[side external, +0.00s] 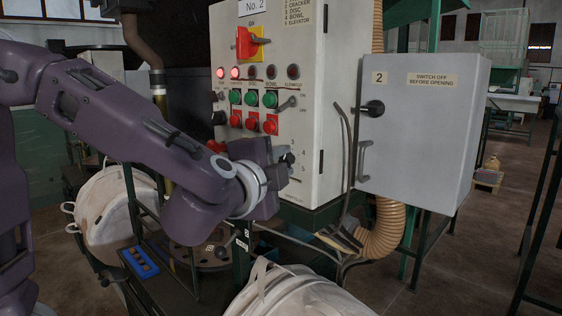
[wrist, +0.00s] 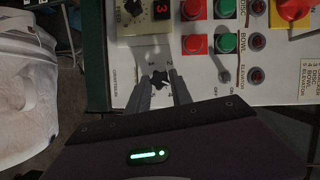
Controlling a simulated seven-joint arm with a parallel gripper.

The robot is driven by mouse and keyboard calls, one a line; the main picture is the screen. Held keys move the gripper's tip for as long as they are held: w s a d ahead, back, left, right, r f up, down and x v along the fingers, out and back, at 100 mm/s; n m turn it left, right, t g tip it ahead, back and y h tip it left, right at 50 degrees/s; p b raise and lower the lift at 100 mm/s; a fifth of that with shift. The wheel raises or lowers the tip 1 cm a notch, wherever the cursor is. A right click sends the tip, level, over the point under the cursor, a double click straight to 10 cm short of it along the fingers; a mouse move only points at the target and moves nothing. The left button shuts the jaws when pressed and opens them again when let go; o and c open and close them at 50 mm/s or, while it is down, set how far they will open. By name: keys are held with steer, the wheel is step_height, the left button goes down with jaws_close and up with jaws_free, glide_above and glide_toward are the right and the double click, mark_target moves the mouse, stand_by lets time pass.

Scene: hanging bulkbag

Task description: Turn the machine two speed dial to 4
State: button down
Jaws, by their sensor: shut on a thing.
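The speed dial (wrist: 158,78) is a small dark lobed knob on the pale panel, with small numbers around it, in the wrist view. A 2 and a 4 are readable beside it; where its pointer stands is too small to tell. My gripper (wrist: 160,88) is shut on the dial, one finger on each side. In the side external view my gripper (side external: 287,163) is at the lower right of the control cabinet (side external: 312,105) marked No. 2, and mostly hides the dial. A red 3 lights on a small display (wrist: 161,11) near the dial.
Green buttons (side external: 252,98), red buttons (side external: 252,121) and a lever switch (side external: 287,103) sit close above my gripper. A grey box (side external: 425,125) marked 2 stands to the right. Pale bulk bags (side external: 295,295) are below and left.

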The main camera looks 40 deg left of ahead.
steer(key=m+t, duration=0.1)
steer(key=m, duration=0.2)
steer(key=m+t, duration=0.1)
steer(key=m, duration=0.2)
steer(key=shift+a+f+y, duration=0.1)
steer(key=shift+f+y, duration=0.1)
steer(key=shift+y, duration=0.1)
stand_by(0.3)
steer(key=c, duration=1.1)
jaws_free()
steer(key=shift+c, duration=0.2)
steer(key=v, duration=0.7)
steer(key=shift+f, duration=0.15)
